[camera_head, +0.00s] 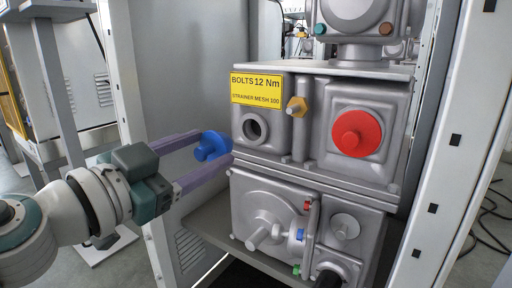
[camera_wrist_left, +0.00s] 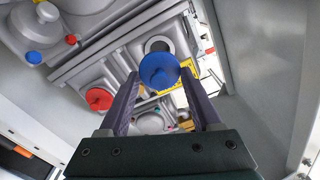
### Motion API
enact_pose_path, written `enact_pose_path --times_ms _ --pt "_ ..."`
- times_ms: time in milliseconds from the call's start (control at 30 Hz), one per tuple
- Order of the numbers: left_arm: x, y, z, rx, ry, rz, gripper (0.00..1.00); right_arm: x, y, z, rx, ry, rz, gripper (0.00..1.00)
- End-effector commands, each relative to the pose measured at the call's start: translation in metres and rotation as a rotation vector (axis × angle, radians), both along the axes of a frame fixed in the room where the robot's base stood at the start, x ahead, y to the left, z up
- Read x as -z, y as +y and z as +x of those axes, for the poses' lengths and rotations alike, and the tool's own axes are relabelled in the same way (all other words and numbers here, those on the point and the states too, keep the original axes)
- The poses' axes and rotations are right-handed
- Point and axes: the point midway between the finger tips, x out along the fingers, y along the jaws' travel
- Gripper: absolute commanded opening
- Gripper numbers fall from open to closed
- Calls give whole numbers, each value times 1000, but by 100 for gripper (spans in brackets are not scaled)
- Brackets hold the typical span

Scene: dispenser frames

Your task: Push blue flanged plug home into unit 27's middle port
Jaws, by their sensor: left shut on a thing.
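The blue flanged plug (camera_head: 212,145) is held between the two long purple fingers of my left gripper (camera_head: 214,148), which is shut on it. In the left wrist view the plug (camera_wrist_left: 158,71) sits between the fingertips (camera_wrist_left: 160,74). An open round port (camera_head: 255,127) is in the grey metal housing, below the yellow label; it also shows in the left wrist view (camera_wrist_left: 157,45). The plug is apart from this port, to its left in the head view. No number 27 is legible. My right gripper is not in view.
A red round cap (camera_head: 357,133) and a brass hex fitting (camera_head: 297,107) stick out right of the open port. The yellow label (camera_head: 256,88) reads BOLTS 12 Nm. A lower housing (camera_head: 265,215) has small coloured parts. Grey cabinet posts (camera_head: 125,100) flank the housing.

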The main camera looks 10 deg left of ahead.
Motion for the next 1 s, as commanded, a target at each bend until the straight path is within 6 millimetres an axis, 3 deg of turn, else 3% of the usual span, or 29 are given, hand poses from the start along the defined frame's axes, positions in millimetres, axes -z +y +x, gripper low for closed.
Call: enact_pose_path --times_ms 200,633,1000 --pt "-4 0 0 0 9 -17 12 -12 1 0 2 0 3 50" --pt "-1 -15 42 1 4 -16 12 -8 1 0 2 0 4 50" --pt "-1 -20 55 1 5 -15 12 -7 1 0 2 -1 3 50"
